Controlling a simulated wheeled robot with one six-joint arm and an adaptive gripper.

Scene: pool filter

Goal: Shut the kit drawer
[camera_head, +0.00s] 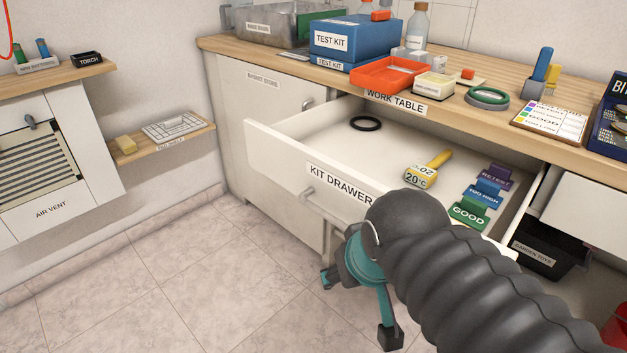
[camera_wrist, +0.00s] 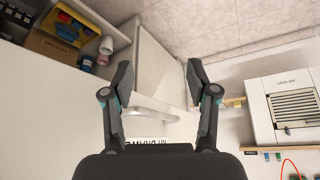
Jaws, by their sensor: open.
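The white kit drawer (camera_head: 272,155) stands pulled out from under the work table. It holds a black ring (camera_head: 365,124), a yellow thermometer (camera_head: 428,167) and purple, blue and green clips (camera_head: 469,211). Its pale bar handle (camera_head: 313,197) is on the front, partly hidden behind my arm. My gripper (camera_head: 358,308) is open and empty in front of the drawer. In the wrist view, the handle (camera_wrist: 150,108) shows between the spread fingers (camera_wrist: 158,82), above the upside-down drawer label (camera_wrist: 147,142). I cannot tell whether any finger touches it.
The work table (camera_head: 395,103) carries a blue test kit box (camera_head: 345,42), a red tray (camera_head: 385,75) and other items. A black bin (camera_head: 545,255) sits below at the right. A low shelf (camera_head: 175,139) and air vent cabinet (camera_head: 55,165) stand left. The tiled floor (camera_head: 190,270) is clear.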

